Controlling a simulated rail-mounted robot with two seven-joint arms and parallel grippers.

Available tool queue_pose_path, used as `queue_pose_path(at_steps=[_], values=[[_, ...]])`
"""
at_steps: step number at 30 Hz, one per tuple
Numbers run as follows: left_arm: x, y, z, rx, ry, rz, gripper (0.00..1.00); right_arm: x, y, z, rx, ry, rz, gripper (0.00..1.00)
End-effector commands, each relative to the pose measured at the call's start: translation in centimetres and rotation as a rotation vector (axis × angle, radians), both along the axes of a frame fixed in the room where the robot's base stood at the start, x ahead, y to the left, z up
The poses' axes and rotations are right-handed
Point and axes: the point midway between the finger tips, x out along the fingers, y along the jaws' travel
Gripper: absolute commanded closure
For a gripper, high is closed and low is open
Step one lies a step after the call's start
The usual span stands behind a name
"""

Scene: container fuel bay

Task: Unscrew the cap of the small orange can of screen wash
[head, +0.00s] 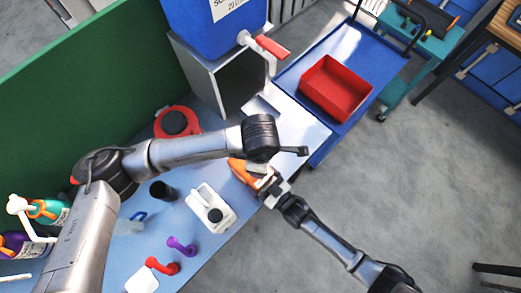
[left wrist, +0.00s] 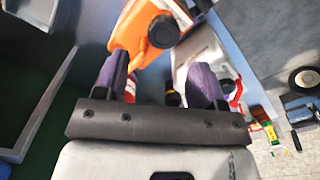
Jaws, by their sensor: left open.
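The small orange can (head: 240,172) lies near the bench's right edge in the head view, partly hidden by my left arm. In the left wrist view the orange can (left wrist: 128,38) shows just beyond my fingers, with its black cap (left wrist: 163,32) facing the camera. My left gripper (left wrist: 158,78) is open, its two purple fingers apart with nothing clearly between them; in the head view it is mostly hidden under the wrist. My right gripper (head: 270,184) is at the can's right end in the head view. Whether it holds the can is unclear.
A white can (head: 211,208) with a black cap, a black cup (head: 163,190), a purple spout (head: 182,246) and a red spout (head: 163,266) stand on the bench. A blue drum (head: 215,25) with a red tap stands behind. A red tray (head: 335,88) is on the blue cart.

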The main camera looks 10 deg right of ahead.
Motion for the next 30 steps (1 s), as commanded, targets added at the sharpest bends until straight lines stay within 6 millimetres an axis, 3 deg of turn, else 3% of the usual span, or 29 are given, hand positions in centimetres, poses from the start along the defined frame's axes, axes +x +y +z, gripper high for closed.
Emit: queue_pose_path(at_steps=[8,21,30], values=[[0.0,-0.1,-0.3,-0.004,0.001,-0.166,0.36,0.1,0.0,0.2,0.004,-0.005,0.0,0.76],[0.0,-0.1,-5.6,-0.003,0.002,-0.181,0.36,0.1,0.0,0.2,0.004,-0.005,0.0,0.76],[0.0,-0.1,-7.8,-0.004,0.0,-0.181,0.36,0.1,0.0,0.2,0.003,-0.004,0.0,0.76]])
